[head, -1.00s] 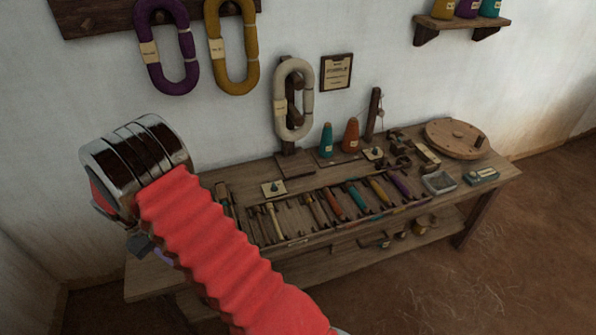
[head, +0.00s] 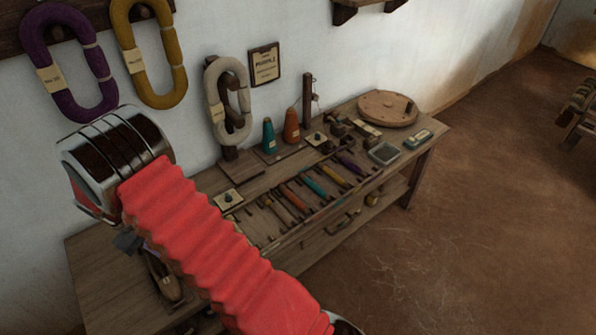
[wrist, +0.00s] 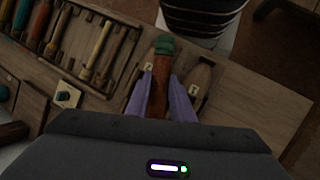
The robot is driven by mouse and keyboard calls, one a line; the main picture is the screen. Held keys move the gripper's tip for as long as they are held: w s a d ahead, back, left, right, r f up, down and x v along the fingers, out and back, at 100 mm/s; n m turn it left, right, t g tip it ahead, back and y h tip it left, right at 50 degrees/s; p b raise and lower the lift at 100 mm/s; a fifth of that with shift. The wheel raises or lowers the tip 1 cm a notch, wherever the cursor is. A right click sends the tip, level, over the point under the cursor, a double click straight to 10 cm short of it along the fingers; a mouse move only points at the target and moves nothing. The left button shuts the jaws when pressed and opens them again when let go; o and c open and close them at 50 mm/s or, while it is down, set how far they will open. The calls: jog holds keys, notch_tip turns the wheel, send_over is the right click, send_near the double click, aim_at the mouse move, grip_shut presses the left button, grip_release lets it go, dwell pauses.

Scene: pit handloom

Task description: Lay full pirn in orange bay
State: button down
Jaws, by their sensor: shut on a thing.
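My gripper (wrist: 166,103) is shut on a pirn (wrist: 162,72) with rust-orange thread and a green end, in the wrist view. The pirn points away from me, over the left part of the bench. The divided pirn tray (head: 268,243) lies on the bench, to the left of my gripper in the wrist view. Several bays hold pirns: an orange one (head: 294,198), a teal one (head: 313,187), a yellow one (head: 334,175) and a purple one (head: 352,164). Bare wooden pirns (wrist: 97,46) lie at the near end. My arm hides the held pirn in the head view.
A wooden shuttle (head: 163,277) with a label lies on the bench's left part, close right of the held pirn in the wrist view (wrist: 202,78). Thread cones (head: 291,126) and a round wooden disc (head: 388,108) stand at the back. Yarn hanks (head: 150,60) hang on the wall.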

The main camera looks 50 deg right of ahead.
jog(key=shift+w+d, duration=0.1)
jog(key=shift+d+f+m, duration=0.15)
jog(key=shift+d+m, duration=0.25)
jog(key=shift+d, duration=0.1)
jog(key=s+d+m+t+y, duration=0.1)
jog(key=d+m+t+y, duration=0.1)
jog(key=d+m, duration=0.8)
jog(key=s+d+m+t+y, duration=0.1)
jog(key=d+m+t+y, duration=0.1)
jog(key=d+m, duration=0.8)
jog(key=s+d+m+t+y, duration=0.1)
jog(key=d+m+y, duration=0.3)
jog(key=d+m, duration=0.6)
jog(key=shift+d+f+t, duration=0.2)
jog(key=shift+d+t, duration=0.25)
jog(key=shift+d, duration=1.1)
jog(key=shift+d+f+t, duration=0.2)
jog(key=shift+d+t, duration=0.25)
jog(key=shift+d, duration=1.1)
jog(key=s+d+m+t+h, duration=0.1)
jog(key=s+d+m, duration=0.2)
jog(key=d, duration=0.3)
jog(key=s+d+m+t+h, duration=0.1)
jog(key=s+d+m+h, duration=0.1)
jog(key=d+m, duration=0.4)
jog(key=shift+s+d+r+t, duration=0.3)
jog(key=shift+s+r, duration=0.15)
jog(key=shift+s, duration=0.3)
jog(key=shift+f, duration=0.15)
jog(key=shift+f, duration=4.15)
